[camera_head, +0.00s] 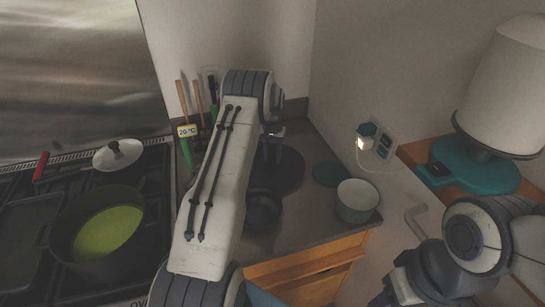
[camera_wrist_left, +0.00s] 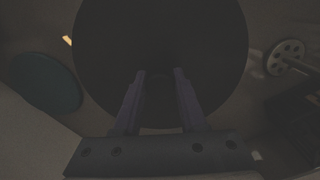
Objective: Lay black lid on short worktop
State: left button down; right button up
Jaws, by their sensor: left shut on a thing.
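The black lid is a large dark disc (camera_head: 290,172) over the back of the grey short worktop (camera_head: 305,222), partly hidden by my left arm. In the left wrist view the lid (camera_wrist_left: 160,35) fills the upper middle. My left gripper (camera_head: 272,152) is shut on it, with both fingers (camera_wrist_left: 160,72) reaching over its near part. The exact grip point is too dark to make out. I cannot tell whether the lid touches the worktop or hangs just above it. My right arm shows at the lower right, but its fingers do not show.
A teal disc (camera_head: 330,174) and a pale pot (camera_head: 357,201) stand at the worktop's right. A small dark pan (camera_head: 263,211) sits in front of the lid. Utensils (camera_head: 183,98) stand behind. The hob at left holds a pot of green food (camera_head: 108,232). A wall bounds the right.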

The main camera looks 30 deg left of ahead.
pick_arm(q)
jog(key=shift+f, duration=0.75)
pick_arm(e)
jog(key=shift+r, duration=0.45)
pick_arm(q)
jog(key=shift+f, duration=0.25)
jog(key=shift+c, duration=2.3)
grip_release()
pick_arm(e)
jog(key=shift+f, duration=0.1)
pick_arm(q)
jog(key=shift+r, duration=0.1)
